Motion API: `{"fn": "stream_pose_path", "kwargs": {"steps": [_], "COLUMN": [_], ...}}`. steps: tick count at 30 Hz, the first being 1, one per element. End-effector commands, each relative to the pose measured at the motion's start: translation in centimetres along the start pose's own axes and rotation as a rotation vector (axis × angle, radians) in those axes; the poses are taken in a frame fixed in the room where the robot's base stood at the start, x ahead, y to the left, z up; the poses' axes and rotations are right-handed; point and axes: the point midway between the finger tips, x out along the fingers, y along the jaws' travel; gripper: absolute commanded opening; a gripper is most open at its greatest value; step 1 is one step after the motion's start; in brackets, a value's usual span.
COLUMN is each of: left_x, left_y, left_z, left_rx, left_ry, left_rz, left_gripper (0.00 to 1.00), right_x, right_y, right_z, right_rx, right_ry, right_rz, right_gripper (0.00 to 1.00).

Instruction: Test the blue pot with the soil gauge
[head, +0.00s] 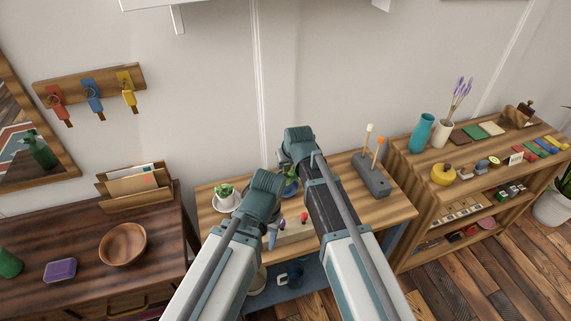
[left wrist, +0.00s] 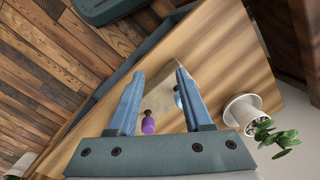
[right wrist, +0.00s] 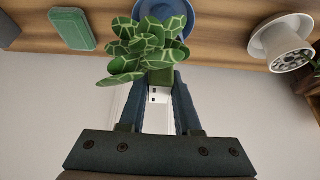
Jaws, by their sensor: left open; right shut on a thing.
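The blue pot (right wrist: 178,10) sits on the shelf top in the right wrist view, mostly behind its broad, pale-veined leaves (right wrist: 140,50). In the head view its plant (head: 291,187) is partly covered by my arms. My left gripper (left wrist: 156,75) is open and empty above a pale block (left wrist: 187,73) with a purple-topped piece (left wrist: 148,123) and a blue one (left wrist: 179,97).
A white pot with a small plant (head: 225,198) stands left on the shelf top; the right wrist view shows it too (right wrist: 283,42). A grey block (head: 372,178) with two upright sticks stands right. A green block (right wrist: 72,30) lies near the blue pot. The wall is close behind.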

Motion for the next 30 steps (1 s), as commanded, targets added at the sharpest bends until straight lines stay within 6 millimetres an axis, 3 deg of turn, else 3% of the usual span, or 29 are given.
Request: {"fn": "stream_pose_path", "kwargs": {"steps": [14, 15, 20, 30], "left_x": [1.3, 1.1, 1.1, 1.0], "left_y": [0.1, 0.1, 0.1, 0.1], "left_z": [-0.1, -0.1, -0.1, -0.1], "left_rx": [0.000, 0.000, 0.000, 0.000], "left_ry": [0.000, 0.000, 0.000, 0.000], "left_rz": [0.000, 0.000, 0.000, 0.000], "left_gripper": [0.50, 0.50, 0.50, 0.50], "right_x": [1.1, 1.0, 1.0, 0.9], "right_y": [0.0, 0.0, 0.0, 0.0], "right_z": [0.6, 0.6, 0.5, 0.5], "right_rx": [0.000, 0.000, 0.000, 0.000], "right_ry": [0.000, 0.000, 0.000, 0.000], "right_rz": [0.000, 0.000, 0.000, 0.000], "right_gripper": [0.00, 0.37, 0.66, 0.67]}}
